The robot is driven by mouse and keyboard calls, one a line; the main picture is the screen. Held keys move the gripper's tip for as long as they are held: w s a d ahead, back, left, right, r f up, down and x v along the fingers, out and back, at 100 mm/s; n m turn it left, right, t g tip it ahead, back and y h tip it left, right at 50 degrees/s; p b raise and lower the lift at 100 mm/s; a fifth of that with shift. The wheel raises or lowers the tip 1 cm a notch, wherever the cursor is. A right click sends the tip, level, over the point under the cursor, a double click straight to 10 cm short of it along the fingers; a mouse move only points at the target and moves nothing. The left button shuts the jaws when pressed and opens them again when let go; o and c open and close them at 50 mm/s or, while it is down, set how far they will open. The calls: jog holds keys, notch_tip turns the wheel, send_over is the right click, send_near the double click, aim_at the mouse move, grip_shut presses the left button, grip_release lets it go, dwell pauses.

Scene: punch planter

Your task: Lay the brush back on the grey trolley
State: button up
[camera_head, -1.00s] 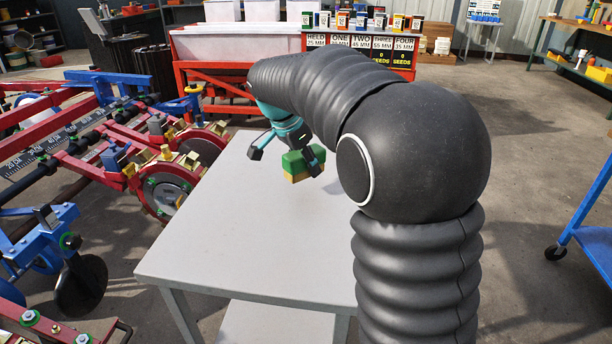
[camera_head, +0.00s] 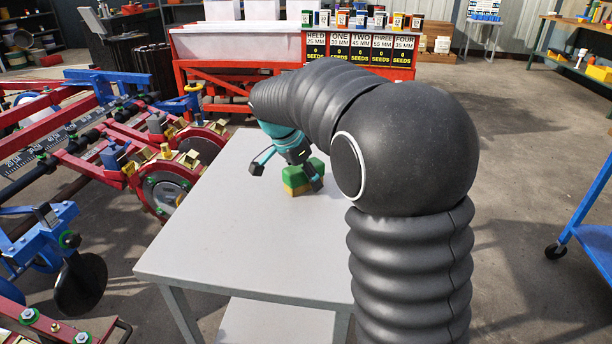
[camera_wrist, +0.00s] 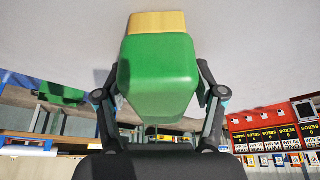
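The brush (camera_head: 301,175) has a green body and yellow bristles. It is at the far part of the grey trolley's flat top (camera_head: 220,225), bristles toward the surface. It is upright and at or very close to the top; exact contact is hard to tell. My gripper (camera_head: 287,175) has one dark finger on each side of the brush. In the wrist view, the brush (camera_wrist: 160,75) fills the space between the fingers, which appear pressed to its sides. My arm covers the trolley's right part in the head view.
A red and blue planter machine (camera_head: 165,165) stands close at the left. A red bench (camera_head: 240,75) with seed signs (camera_head: 360,48) is behind. A blue cart (camera_head: 590,230) is at the right. The trolley's near top is clear.

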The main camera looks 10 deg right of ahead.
jog(key=shift+r, duration=0.3)
jog(key=p+v, duration=0.1)
jog(key=v, duration=1)
jog(key=shift+s+a+r, duration=0.1)
jog(key=shift+a+r, duration=0.15)
jog(key=shift+r, duration=0.1)
jog(key=s+d+f+n+t+y, duration=0.1)
jog(key=s+f+n, duration=0.2)
jog(key=s, duration=0.6)
jog(key=s+d+f+n+t+y, duration=0.1)
jog(key=s+f+n, duration=0.2)
jog(key=s, duration=0.7)
jog(key=s+d+f+n+t+y, duration=0.1)
jog(key=s+f+n+y, duration=0.1)
jog(key=s+n, duration=0.5)
jog(key=shift+s+d+f+t, duration=0.2)
jog(key=shift+s+f, duration=0.1)
jog(key=shift+s, duration=0.3)
jog(key=shift+s+d+f+t, duration=0.1)
jog(key=shift+s+f+t, duration=0.15)
jog(key=shift+s, duration=0.35)
jog(key=shift+s+f+n, duration=0.3)
jog(key=shift+f, duration=0.15)
